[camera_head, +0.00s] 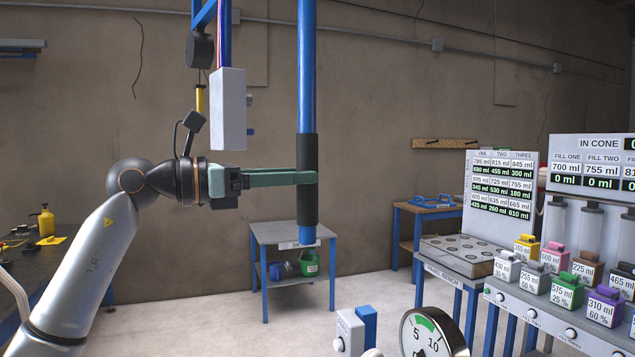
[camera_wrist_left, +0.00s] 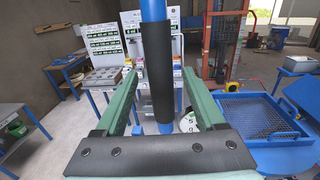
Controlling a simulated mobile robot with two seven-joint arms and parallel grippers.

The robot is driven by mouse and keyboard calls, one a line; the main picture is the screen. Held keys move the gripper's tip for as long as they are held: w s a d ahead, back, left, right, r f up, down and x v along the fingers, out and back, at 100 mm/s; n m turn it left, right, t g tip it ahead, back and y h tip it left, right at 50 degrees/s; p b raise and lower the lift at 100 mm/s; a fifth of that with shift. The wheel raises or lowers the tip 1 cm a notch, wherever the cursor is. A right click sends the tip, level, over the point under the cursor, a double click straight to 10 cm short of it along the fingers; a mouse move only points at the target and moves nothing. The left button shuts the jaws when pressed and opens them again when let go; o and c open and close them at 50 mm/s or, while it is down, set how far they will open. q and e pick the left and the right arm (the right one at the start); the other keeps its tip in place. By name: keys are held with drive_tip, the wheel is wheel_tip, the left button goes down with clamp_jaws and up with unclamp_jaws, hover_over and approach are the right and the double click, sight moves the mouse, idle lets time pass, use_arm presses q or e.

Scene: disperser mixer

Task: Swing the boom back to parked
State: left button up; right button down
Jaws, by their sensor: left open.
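A blue vertical pole (camera_head: 307,65) hangs down from the top of the head view, with a black grip sleeve (camera_head: 308,215) on its lower part and a short blue end below it. The sleeve also shows in the left wrist view (camera_wrist_left: 158,78). My left gripper (camera_head: 310,178) is level with the sleeve's middle, its green fingers pointing right. The near finger overlaps the sleeve. In the left wrist view the open fingers stand on either side of the sleeve, with gaps visible. The pole's upper mount is out of view. My right gripper is not seen.
A grey control box (camera_head: 228,108) hangs just left of the pole, above my left gripper. A small table (camera_head: 280,234) stands behind, with a green container (camera_head: 310,263) on its lower shelf. A bench with bottles and display boards (camera_head: 500,185) stands right; a dial gauge (camera_head: 433,335) is in front.

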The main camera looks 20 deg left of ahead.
use_arm(q)
drive_tip(key=b+v, duration=0.1)
drive_tip(key=v, duration=0.5)
drive_tip(key=shift+s+a, duration=0.2)
drive_tip(key=shift+s, duration=0.05)
drive_tip(key=shift+c, duration=0.4)
